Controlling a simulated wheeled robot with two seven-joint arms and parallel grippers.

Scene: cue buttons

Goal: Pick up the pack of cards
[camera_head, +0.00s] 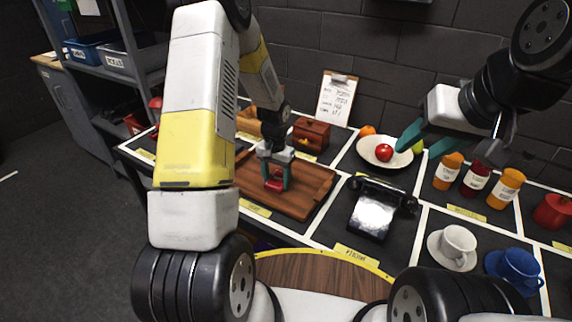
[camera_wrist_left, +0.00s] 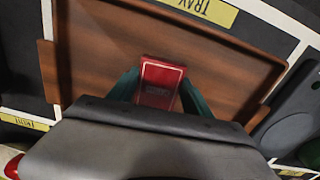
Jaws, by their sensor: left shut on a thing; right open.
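The red pack of cards (camera_head: 274,183) is over the wooden tray, between the teal fingers of my left gripper (camera_head: 275,176). In the left wrist view the pack (camera_wrist_left: 159,84) shows its red face, with a finger of the left gripper (camera_wrist_left: 158,92) on either side. My left gripper is shut on it. I cannot tell whether the pack touches the tray. The brown wooden tray (camera_head: 305,205) also shows in the left wrist view (camera_wrist_left: 225,65). My right gripper (camera_head: 420,146) is open and empty, above the white bowl's right side.
A black telephone (camera_head: 375,206) stands right of the tray. Behind are a wooden box (camera_head: 311,134), a clipboard (camera_head: 337,98) and a white bowl (camera_head: 372,153) with a red apple (camera_head: 384,152). Bottles, a white cup (camera_head: 457,243) and a blue cup (camera_head: 518,264) fill the right side.

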